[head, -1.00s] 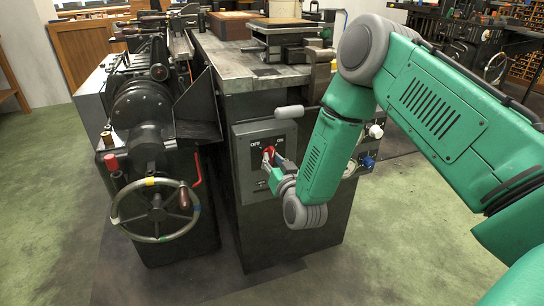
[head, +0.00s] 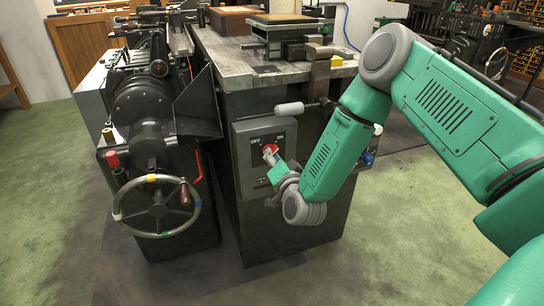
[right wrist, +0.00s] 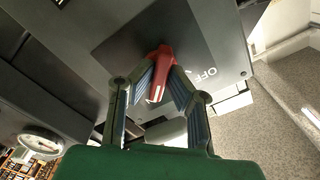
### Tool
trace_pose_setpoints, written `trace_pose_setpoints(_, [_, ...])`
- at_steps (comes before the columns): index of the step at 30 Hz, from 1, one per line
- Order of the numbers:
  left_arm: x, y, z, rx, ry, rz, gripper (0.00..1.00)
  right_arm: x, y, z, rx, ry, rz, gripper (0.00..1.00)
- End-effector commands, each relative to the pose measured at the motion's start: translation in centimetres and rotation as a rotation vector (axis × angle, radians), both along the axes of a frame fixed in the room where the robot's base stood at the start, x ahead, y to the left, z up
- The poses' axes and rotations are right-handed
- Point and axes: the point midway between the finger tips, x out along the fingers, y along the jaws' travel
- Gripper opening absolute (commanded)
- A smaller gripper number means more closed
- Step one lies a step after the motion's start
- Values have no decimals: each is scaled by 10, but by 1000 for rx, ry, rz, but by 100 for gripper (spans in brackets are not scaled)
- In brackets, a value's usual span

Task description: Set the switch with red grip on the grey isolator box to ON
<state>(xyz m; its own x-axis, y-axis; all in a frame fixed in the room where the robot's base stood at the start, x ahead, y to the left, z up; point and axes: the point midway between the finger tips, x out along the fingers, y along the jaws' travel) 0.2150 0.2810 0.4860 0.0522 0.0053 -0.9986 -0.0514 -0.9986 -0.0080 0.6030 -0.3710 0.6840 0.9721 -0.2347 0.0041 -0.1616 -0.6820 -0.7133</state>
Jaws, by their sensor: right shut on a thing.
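The grey isolator box (head: 247,176) is on the front of the dark cabinet. Its dark panel carries the labels OFF at the left and ON at the right. The red grip (head: 269,150) is below and between the labels in the head view; which label it points at I cannot tell. My right gripper (head: 273,158) is shut on the grip. In the right wrist view, the fingers (right wrist: 157,92) stand on either side of the red grip (right wrist: 159,72), with the OFF label to its right. My left gripper is not in view.
A grey-ended lever (head: 289,109) sticks out just above the box. A machine with a handwheel (head: 157,208) stands to the left. A blue knob (head: 368,158) is on the cabinet, right of my forearm. The floor at the right is clear.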

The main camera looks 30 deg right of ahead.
Motion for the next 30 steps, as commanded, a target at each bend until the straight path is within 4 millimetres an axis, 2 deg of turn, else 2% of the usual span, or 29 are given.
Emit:
trace_pose_setpoints(1, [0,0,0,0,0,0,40,-3,2,-8,8,19,5,0])
trace_pose_setpoints(12, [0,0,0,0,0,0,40,-3,2,-8,11,18,5,0])
trace_pose_setpoints(13, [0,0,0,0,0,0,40,-3,2,-8,11,19,6,16])
trace_pose_setpoints(14, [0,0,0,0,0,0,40,-3,2,-8,11,18,5,26])
trace_pose_setpoints(15, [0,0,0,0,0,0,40,-3,1,-7,10,16,4,32])
trace_pose_setpoints(25, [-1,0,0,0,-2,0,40,-4,1,-2,9,7,3,32])
trace_pose_setpoints(30, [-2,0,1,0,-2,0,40,-23,6,-3,9,8,3,32])
